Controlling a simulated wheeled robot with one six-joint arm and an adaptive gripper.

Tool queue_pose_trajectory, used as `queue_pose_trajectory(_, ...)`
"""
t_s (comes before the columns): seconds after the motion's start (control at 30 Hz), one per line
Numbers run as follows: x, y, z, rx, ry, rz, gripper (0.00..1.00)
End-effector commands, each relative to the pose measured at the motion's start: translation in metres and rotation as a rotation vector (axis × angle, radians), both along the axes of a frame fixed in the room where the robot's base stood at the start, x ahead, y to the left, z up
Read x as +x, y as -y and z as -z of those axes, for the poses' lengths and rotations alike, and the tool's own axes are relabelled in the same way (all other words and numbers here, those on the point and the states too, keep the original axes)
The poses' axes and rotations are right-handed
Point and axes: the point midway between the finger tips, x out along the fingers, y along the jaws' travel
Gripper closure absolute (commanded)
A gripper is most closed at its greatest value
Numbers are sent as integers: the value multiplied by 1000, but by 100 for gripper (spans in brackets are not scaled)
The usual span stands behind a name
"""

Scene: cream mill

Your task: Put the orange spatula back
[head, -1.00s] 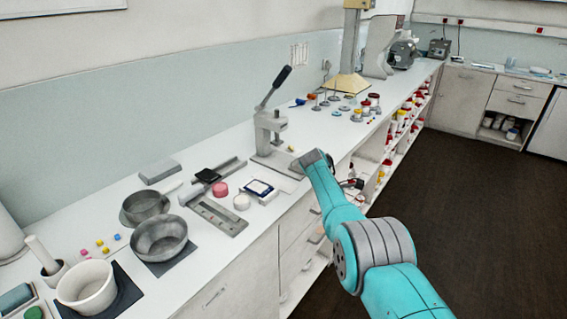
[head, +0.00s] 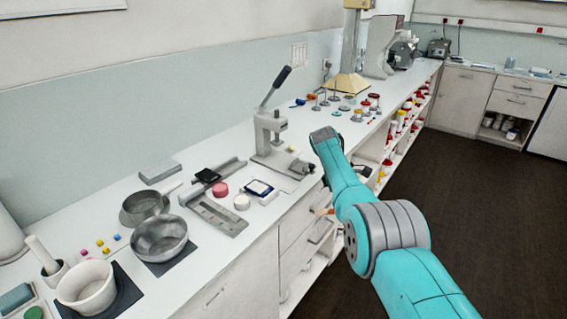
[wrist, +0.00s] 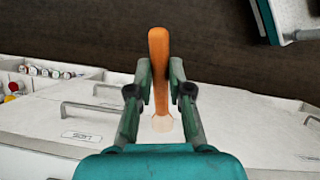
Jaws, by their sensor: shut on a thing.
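The orange spatula (wrist: 158,50) is upright in the wrist view, between the two fingers of my gripper (wrist: 160,72). My gripper is shut on it. Its orange end sticks out past the fingertips, and its paler end (wrist: 162,124) points back toward the palm. In the head view a small orange bit of the spatula (head: 321,211) shows just left of my arm, in front of the drawer fronts and off the counter. My arm hides most of the gripper there.
The white counter (head: 262,218) holds a lever press (head: 268,130), steel pans (head: 160,238), a white mortar (head: 87,285) and a pink disc (head: 220,189). Drawers with bar handles (wrist: 92,106) and open shelves of bottles (head: 390,150) lie below. The dark floor (head: 480,200) is clear.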

Motion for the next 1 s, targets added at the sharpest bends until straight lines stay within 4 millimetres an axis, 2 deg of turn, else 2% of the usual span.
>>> queue_pose_trajectory(0.07,1,0,-8,14,6,26,100)
queue_pose_trajectory(1.0,3,-1,-23,46,24,79,100)
